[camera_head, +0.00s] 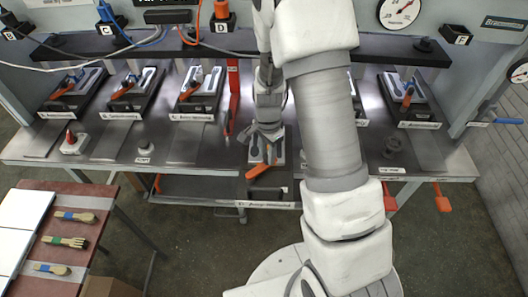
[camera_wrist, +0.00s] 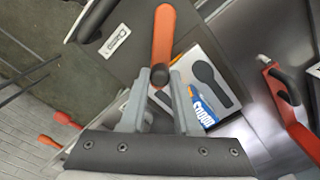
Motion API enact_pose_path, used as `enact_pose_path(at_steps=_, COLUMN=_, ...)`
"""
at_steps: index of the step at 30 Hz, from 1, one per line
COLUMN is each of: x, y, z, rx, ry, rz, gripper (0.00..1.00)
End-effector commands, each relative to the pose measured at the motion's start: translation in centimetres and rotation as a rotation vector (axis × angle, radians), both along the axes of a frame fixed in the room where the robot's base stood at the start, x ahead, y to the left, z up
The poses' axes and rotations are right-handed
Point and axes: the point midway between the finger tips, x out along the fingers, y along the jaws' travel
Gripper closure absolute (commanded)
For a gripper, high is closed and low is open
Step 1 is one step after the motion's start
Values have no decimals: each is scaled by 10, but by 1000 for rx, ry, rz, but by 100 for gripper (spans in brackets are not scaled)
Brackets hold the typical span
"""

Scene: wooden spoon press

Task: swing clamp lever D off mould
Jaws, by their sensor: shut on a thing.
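My gripper (camera_head: 268,132) is over the mould station in the middle of the bench. In the wrist view its two grey fingers (camera_wrist: 160,92) close around the dark round knob (camera_wrist: 160,75) at the near end of the orange clamp lever (camera_wrist: 163,38). The lever's orange arm runs away from the fingers along the edge of the white mould plate (camera_wrist: 205,65), which bears a dark spoon shape and blue lettering. In the head view the orange lever (camera_head: 262,169) shows at the front of the plate (camera_head: 256,153). I cannot read the station's letter.
A red upright bar (camera_head: 232,98) stands just left of my gripper; a red part with a black handle (camera_wrist: 285,90) shows right in the wrist view. Similar mould stations (camera_head: 201,92) line the bench. A dark shelf (camera_head: 130,45) runs above.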

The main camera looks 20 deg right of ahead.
Motion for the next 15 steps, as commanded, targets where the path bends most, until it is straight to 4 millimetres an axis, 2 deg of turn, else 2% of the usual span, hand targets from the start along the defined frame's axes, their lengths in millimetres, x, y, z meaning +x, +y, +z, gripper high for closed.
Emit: enact_pose_path(at_steps=15, x=-30, y=-6, z=2, rx=-1, ry=0, rz=-474, gripper=100)
